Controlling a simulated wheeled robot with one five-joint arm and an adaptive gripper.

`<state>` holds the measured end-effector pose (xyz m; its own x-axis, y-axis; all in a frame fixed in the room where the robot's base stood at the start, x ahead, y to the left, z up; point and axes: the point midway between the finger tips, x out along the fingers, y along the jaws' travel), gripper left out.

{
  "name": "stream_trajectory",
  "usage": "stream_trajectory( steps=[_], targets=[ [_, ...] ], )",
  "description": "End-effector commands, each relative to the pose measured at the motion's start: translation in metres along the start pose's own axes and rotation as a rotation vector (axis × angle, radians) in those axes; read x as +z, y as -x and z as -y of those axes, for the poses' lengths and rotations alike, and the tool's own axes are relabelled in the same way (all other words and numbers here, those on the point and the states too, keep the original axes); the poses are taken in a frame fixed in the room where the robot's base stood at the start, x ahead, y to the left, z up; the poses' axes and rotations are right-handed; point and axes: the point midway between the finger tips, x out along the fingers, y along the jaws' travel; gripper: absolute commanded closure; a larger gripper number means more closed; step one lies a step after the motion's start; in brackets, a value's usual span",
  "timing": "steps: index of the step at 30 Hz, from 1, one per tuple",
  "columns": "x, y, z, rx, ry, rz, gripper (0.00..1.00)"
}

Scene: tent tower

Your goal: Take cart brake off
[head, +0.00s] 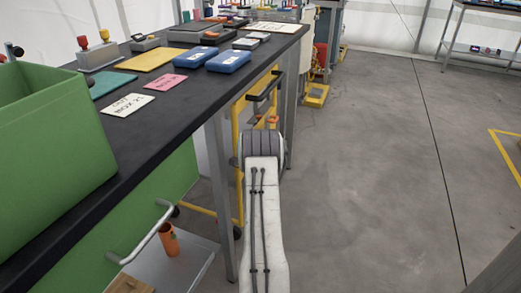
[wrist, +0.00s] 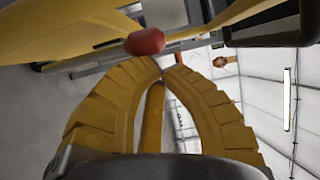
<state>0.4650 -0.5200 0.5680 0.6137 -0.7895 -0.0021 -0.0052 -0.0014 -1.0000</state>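A yellow-framed cart (head: 238,165) stands partly under the dark workbench, its black-gripped push handle (head: 265,87) facing the aisle. In the wrist view, a red knob (wrist: 145,42) on a grey bar lies just beyond my fingertips; it looks like the brake lever's end, but I cannot be sure. The black handle grip (wrist: 268,31) shows at upper right there. My gripper (wrist: 166,70) has its two yellow fingers drawn together at the tips, with nothing clearly held. Whether the tips touch the knob is unclear. In the head view, my wrist hides most of the fingers.
The workbench (head: 172,93) runs along the left, carrying a green bin (head: 50,125), blue cases (head: 228,61) and cards. The concrete floor (head: 370,160) on the right is clear.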

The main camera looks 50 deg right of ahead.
Motion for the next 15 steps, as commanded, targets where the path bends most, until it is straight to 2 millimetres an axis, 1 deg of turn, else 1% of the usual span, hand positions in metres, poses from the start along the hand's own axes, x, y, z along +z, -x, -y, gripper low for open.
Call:
stream_trajectory(
  steps=[6, 15],
  targets=[
    [0.0003, 0.0001, 0.0022, 0.018, 0.045, 0.001, 1.00],
    [0.0009, -0.0002, 0.0036, 0.020, 0.056, 0.002, 1.00]
  ],
)
